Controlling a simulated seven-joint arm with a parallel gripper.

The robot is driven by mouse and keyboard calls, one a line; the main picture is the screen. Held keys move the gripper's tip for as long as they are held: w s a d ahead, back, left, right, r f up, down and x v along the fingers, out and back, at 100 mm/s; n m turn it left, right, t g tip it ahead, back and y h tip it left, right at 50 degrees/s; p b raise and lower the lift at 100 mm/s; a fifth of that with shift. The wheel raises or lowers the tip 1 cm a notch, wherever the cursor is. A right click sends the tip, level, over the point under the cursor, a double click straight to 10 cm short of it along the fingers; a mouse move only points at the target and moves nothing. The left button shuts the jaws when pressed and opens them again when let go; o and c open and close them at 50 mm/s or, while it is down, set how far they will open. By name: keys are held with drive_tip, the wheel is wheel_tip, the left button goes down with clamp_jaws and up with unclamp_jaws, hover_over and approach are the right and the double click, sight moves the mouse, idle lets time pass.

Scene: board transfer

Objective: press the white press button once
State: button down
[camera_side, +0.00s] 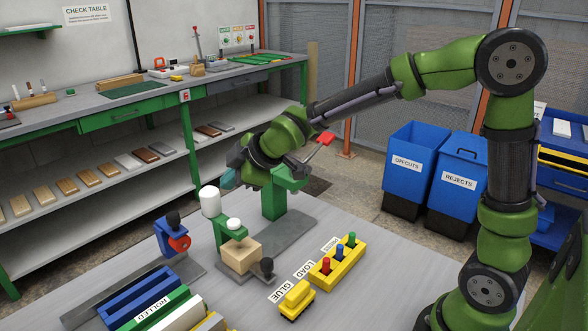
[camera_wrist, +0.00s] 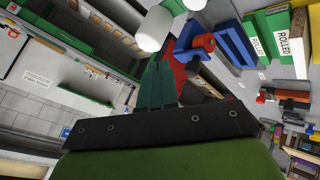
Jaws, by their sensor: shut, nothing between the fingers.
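No button in view is plainly a white press button. A white cylinder (camera_side: 210,201) and a lower white rounded cap (camera_side: 234,224) are on the green press-like stand, with a wooden block (camera_side: 240,256) beneath the cap. A yellow button box (camera_side: 322,276) carries red, blue and green buttons; the label at its far end reads PRESS (camera_side: 329,244). My gripper (camera_side: 228,179) is shut and empty, close above and right of the white cylinder; contact cannot be judged. In the wrist view, the shut fingertips (camera_wrist: 159,66) lie below a white rounded part (camera_wrist: 155,28).
A blue holder with a red round part (camera_side: 178,243) stands left of the press. A rack labelled ROLLED (camera_side: 152,312) is at front left. A small yellow block (camera_side: 297,299) sits near the button box. Blue bins (camera_side: 411,165) stand behind. Tabletop right of the button box is clear.

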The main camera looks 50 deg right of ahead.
sight(237, 223)
drive_tip(key=shift+f, duration=3.55)
drive_tip(key=shift+f, duration=0.4)
drive_tip(key=shift+f, duration=0.55)
drive_tip(key=shift+r, duration=1)
drive_tip(key=shift+d+r, duration=0.1)
drive_tip(key=shift+r, duration=2.4)
